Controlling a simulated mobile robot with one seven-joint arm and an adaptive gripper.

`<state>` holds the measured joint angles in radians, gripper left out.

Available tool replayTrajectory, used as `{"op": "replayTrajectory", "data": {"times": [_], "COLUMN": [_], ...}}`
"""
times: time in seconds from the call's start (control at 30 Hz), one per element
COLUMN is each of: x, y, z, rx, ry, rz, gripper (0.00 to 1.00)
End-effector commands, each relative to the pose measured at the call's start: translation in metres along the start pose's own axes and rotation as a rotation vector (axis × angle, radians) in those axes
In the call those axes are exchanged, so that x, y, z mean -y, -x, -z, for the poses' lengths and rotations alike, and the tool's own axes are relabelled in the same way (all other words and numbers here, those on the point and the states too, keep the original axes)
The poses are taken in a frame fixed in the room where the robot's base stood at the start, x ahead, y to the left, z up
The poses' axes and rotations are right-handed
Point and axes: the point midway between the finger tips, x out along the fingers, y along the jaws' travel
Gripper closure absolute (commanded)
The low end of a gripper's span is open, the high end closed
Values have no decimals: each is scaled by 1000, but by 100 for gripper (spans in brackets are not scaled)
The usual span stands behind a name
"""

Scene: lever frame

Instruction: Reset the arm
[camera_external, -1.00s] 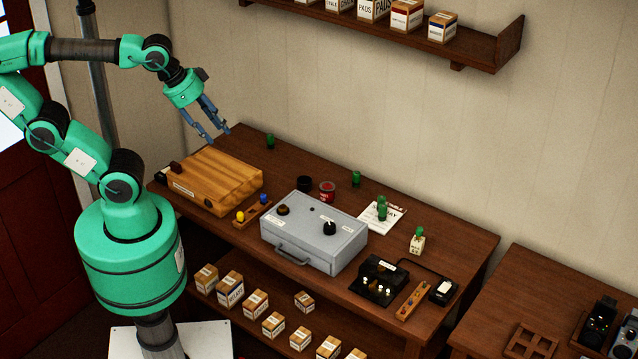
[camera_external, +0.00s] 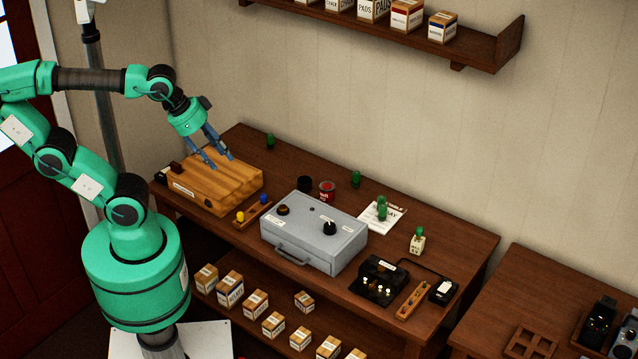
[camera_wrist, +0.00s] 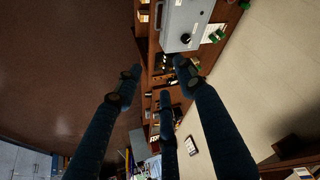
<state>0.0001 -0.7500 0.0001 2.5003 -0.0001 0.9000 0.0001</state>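My gripper (camera_external: 222,163) is in the air over the wooden box (camera_external: 222,178) at the left end of the table in the external view. Its blue fingers (camera_wrist: 160,85) are spread apart with nothing between them. In the wrist view the grey metal case (camera_wrist: 184,22) with a black knob lies beyond the fingers. In the external view the same grey case (camera_external: 305,243) stands at the middle of the table, with a black knob (camera_external: 330,228) on its top. I cannot tell any lever apart from these knobs.
The table (camera_external: 455,238) also bears a small block with coloured pegs (camera_external: 253,214), a red tin (camera_external: 327,190), several green pegs (camera_external: 270,141) and a black device (camera_external: 379,280). Small boxes (camera_external: 230,289) stand on the lower shelf. A wall shelf (camera_external: 440,47) is above. A second table (camera_external: 510,290) is at right.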

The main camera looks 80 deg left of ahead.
Motion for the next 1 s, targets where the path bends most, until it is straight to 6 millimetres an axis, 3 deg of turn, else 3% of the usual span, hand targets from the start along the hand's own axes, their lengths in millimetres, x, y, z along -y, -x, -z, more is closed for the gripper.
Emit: {"op": "replayTrajectory", "data": {"times": [0.03,0.1,0.3,1.0], "x": [0,0,0,0], "y": [-14,-23,-37,-38], "z": [-8,-12,-20,-20], "rx": [0,0,0,-1], "ry": [0,0,0,0], "rz": [0,0,0,0], "gripper": [61,61,61,61]}}
